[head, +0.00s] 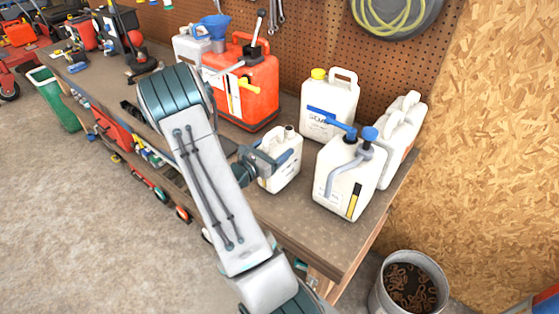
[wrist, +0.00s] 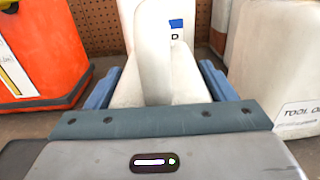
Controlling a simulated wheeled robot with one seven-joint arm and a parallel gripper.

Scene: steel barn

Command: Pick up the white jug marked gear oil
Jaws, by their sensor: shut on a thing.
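My gripper (head: 272,160) is shut on a small white jug (head: 284,178) at the front of the workbench. In the wrist view the jug (wrist: 155,88) fills the space between my two blue-grey fingers (wrist: 157,92). Its open neck shows in the head view. The marking on the held jug is not readable, so I cannot confirm that it says gear oil. The jug looks upright and at bench level; I cannot tell whether its base touches the bench.
A white jug with a blue pump (head: 345,178) stands close on the right; in the wrist view its label (wrist: 300,112) seems to read tool oil. A yellow-capped white jug (head: 330,108) stands behind. A red can (head: 255,90) is at left. A bucket (head: 410,285) stands below the bench (head: 330,240).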

